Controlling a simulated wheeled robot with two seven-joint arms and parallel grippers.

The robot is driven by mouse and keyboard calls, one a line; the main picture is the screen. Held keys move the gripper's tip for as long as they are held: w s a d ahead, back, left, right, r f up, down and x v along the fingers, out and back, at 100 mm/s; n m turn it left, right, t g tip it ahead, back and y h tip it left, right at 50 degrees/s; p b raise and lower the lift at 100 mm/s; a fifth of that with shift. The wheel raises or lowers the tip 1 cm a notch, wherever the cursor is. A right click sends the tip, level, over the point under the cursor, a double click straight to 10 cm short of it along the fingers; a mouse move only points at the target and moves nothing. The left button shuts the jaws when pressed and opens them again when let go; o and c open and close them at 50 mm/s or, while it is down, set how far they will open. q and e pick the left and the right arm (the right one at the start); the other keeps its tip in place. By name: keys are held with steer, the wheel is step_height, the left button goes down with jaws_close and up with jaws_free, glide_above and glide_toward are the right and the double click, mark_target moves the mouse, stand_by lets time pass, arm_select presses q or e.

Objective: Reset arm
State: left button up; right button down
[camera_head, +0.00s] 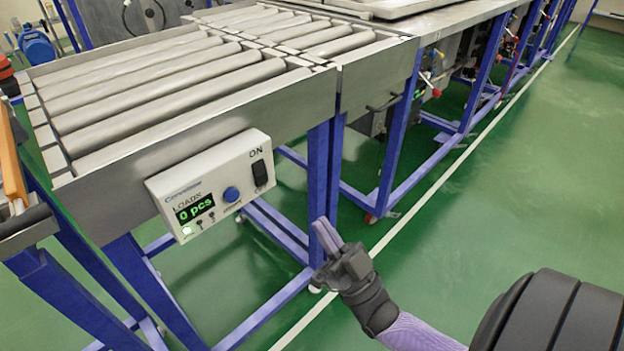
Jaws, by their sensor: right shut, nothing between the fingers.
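My right gripper (326,236) is in the lower middle of the head view, on an arm that comes in from the lower right. Its two fingers are shut together with nothing between them. They point up and to the left, and appear in front of the blue frame legs. The gripper shows just right of and below a white control box (212,185) with a blue button, a black switch and a green display reading "0 pcs". My left gripper is not in view.
The control box is fixed to the front of a roller conveyor (170,85) on blue legs (317,185). More blue-framed benches run to the back right. Green floor (500,190) with a white line lies open at right. A blue object (37,46) stands at upper left.

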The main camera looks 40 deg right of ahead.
steer(key=shift+s, duration=0.1)
stand_by(0.3)
step_height(320, 180, down, 11)
steer(key=g+h+p, duration=0.1)
steer(key=g+p, duration=0.2)
steer(key=g, duration=0.4)
steer(key=s+a+f+g+h+p, duration=0.1)
steer(key=s+a+f+g+p, duration=0.15)
steer(key=s+f+g, duration=1)
arm_select(q)
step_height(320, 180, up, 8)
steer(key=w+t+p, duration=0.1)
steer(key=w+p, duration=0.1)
steer(key=shift+p, duration=0.3)
arm_select(e)
steer(key=s+f+n+g, duration=0.1)
steer(key=s+f+g, duration=0.2)
steer(key=s, duration=0.8)
steer(key=s+a+f+g+h, duration=0.1)
steer(key=s+f+g, duration=0.3)
steer(key=s, duration=0.6)
steer(key=shift+s+f+n, duration=0.35)
steer(key=shift+f+n, duration=0.05)
steer(key=shift+f, duration=0.35)
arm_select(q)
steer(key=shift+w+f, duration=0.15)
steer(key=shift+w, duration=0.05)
